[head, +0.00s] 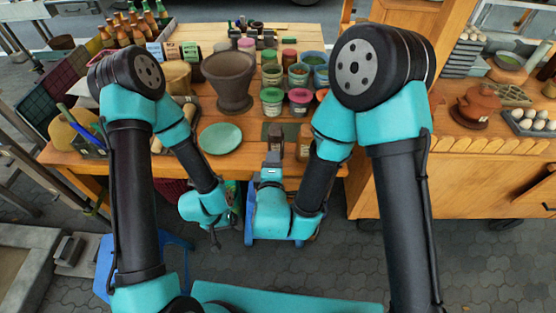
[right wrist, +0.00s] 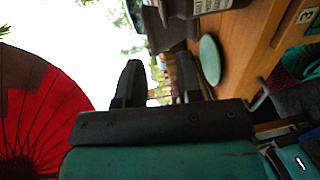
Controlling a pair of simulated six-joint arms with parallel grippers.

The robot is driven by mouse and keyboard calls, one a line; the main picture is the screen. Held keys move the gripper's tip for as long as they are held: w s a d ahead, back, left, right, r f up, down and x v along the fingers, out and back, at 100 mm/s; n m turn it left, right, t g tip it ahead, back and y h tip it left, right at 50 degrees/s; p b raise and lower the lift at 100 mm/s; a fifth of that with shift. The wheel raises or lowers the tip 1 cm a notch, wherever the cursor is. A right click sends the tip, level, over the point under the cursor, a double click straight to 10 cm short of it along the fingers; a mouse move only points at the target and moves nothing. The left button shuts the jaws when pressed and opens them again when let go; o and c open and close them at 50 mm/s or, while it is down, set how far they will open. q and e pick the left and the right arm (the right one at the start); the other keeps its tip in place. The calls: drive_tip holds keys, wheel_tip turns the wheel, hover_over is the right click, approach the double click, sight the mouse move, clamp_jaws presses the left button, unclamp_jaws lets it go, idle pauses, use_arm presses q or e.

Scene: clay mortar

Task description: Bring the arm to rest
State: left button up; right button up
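A brown clay mortar (head: 229,80) stands upright on the wooden table, left of its middle. A round green plate (head: 220,138) lies in front of it; the plate also shows in the right wrist view (right wrist: 210,60). My right arm is folded back, with its gripper (head: 273,160) at the table's front edge, to the right of the plate and apart from the mortar. In the right wrist view its two dark fingers (right wrist: 157,85) stand apart with nothing held between them. My left arm is folded too; its gripper (head: 214,238) hangs low before the table, and its fingers are too unclear to judge.
Several paint-like tubs (head: 298,100) stand right of the mortar. Bottles (head: 122,34) fill a crate at the back left. A second wooden counter (head: 470,160) on the right holds a clay teapot (head: 478,104) and egg trays (head: 530,122). A blue stool (head: 175,255) stands below on grey paving.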

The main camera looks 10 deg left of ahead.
idle(0.3)
drive_tip(key=w+d+f+m+g+h, duration=0.2)
drive_tip(key=d+f+g+h, duration=0.35)
drive_tip(key=d+f, duration=0.35)
drive_tip(key=s+d+f+m+g+h, duration=0.25)
drive_tip(key=d+f+g, duration=0.3)
drive_tip(key=d, duration=0.45)
drive_tip(key=s+d+f+m+g+y, duration=0.3)
drive_tip(key=s+f+m+g+y, duration=0.2)
drive_tip(key=s, duration=0.1)
drive_tip(key=s+d+f+m+g+y, duration=0.3)
drive_tip(key=s+f+m+g+y, duration=0.15)
drive_tip(key=s, duration=0.25)
drive_tip(key=w+d+f+m+t, duration=0.1)
drive_tip(key=w+d+m+t, duration=0.2)
drive_tip(key=m, duration=0.3)
drive_tip(key=shift+w+d+f+m+t+y, duration=0.3)
drive_tip(key=shift+w+d+m+t+y, duration=0.15)
drive_tip(key=shift+d+t, duration=0.4)
